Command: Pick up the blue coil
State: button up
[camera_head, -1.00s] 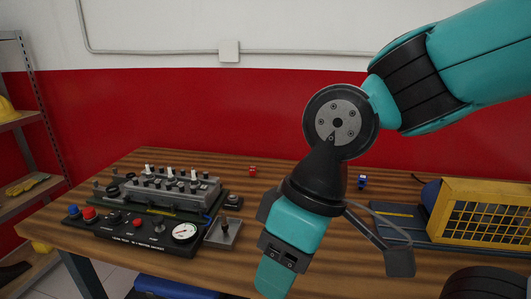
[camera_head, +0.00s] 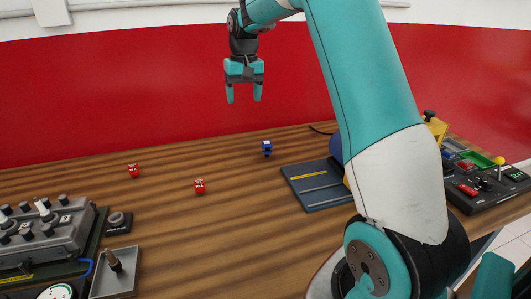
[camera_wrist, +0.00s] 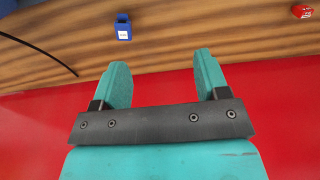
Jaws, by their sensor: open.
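The blue coil (camera_head: 267,148) is a small blue block standing on the wooden table, towards the back edge. It also shows in the wrist view (camera_wrist: 123,30), at the top left of centre, with a pale label. My gripper (camera_head: 243,94) hangs in the air with its fingers pointing down, above the level of the coil and a little left of it in the head view. In the wrist view its two teal fingers (camera_wrist: 162,82) are apart with nothing between them. The coil lies beyond the fingertips, untouched.
Two red coils (camera_head: 134,170) (camera_head: 200,187) stand left of the blue one. A dark base plate (camera_head: 318,185) lies to its right, partly behind my arm. A grey engine trainer (camera_head: 45,235) is at the left, a control box (camera_head: 480,180) at the right. A black cable (camera_wrist: 45,51) lies nearby.

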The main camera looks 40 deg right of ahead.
jog(key=w+d+f+m, duration=0.1)
jog(key=d+f+m, duration=0.25)
jog(key=d, duration=0.65)
send_over(267, 143)
jog(key=shift+n, duration=0.25)
notch_tip(267, 143, down, 11)
jog(key=shift+s+r+p, duration=0.1)
jog(key=shift+p, duration=0.3)
jog(key=shift+f+p, duration=0.75)
jog(key=shift+f, duration=2.5)
jog(key=shift+w, duration=0.2)
jog(key=c, duration=1.1)
